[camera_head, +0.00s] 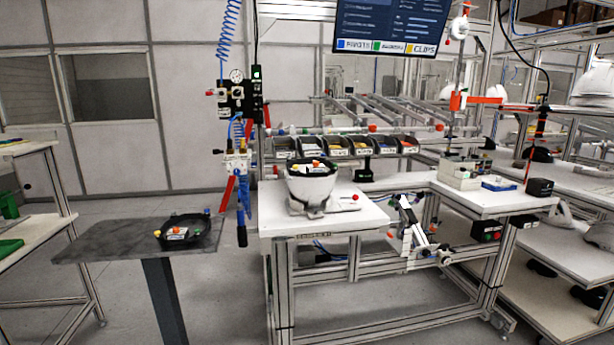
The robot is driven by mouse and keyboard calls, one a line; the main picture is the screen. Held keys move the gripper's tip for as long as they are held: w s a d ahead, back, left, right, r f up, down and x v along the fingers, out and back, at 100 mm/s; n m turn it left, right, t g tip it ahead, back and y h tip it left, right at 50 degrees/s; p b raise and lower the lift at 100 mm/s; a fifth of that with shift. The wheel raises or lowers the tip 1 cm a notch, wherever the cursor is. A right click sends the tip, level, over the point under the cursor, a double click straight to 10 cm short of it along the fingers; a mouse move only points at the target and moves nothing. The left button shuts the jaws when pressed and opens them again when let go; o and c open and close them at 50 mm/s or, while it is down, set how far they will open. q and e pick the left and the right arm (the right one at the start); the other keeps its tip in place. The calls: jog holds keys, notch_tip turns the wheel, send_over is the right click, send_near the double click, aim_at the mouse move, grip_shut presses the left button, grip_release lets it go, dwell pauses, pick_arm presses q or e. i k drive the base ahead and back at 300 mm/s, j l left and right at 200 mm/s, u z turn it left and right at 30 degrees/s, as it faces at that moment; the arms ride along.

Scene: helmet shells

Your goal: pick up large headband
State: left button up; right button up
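A black ring-shaped headband (206,241) lies on the grey side table (100,243) at the left. Small coloured knobs, orange, green and blue, show around its rim, and a small white labelled piece sits inside it. I cannot tell its exact size class from here. A white helmet shell (312,186) rests open side up on the white workbench, with a dark inner rim and small coloured parts inside. Neither of my grippers shows in the head view.
The white workbench (285,228) stands right of the grey table, with a row of bins (335,147) behind. Blue coiled hoses and a tool post (238,105) rise between the tables. A side bench (470,203) holds small boxes. Floor in front of the grey table is clear.

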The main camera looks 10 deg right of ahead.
aim_at(320, 171)
jog(key=i+l, duration=0.1)
jog(key=i, duration=0.9)
